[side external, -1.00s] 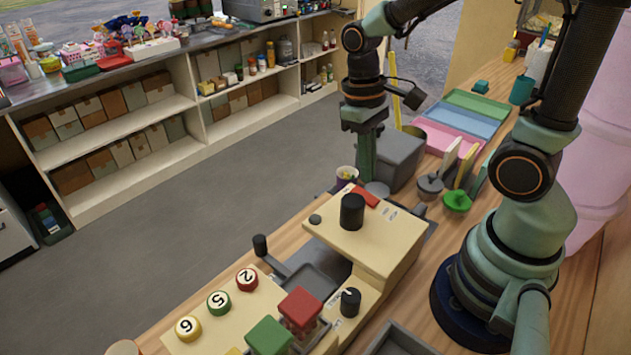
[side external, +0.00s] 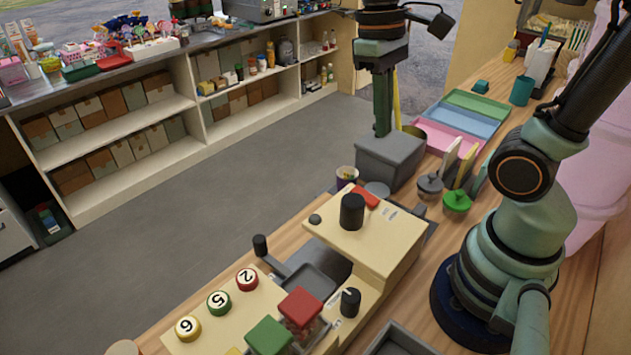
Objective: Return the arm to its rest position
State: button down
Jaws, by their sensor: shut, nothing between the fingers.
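My gripper (side external: 383,130) hangs with its fingers pointing down, shut and empty. It shows in front of or above the grey box (side external: 390,162) on the counter. I cannot tell how far its fingertips are from the box. My arm reaches up out of the top of the picture, so its upper joints are hidden.
A cream machine (side external: 370,238) with a black knob stands in front of the grey box. A small cup (side external: 346,175), a green-lidded pot (side external: 457,202) and pink, blue and green trays (side external: 468,118) are near. The floor to the left is clear.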

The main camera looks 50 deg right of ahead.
jog(key=w+t, duration=0.1)
jog(key=t, duration=0.1)
jog(key=w+t, duration=0.1)
jog(key=t, duration=0.2)
jog(key=w+t, duration=0.2)
jog(key=shift+w, duration=0.1)
dwell(0.8)
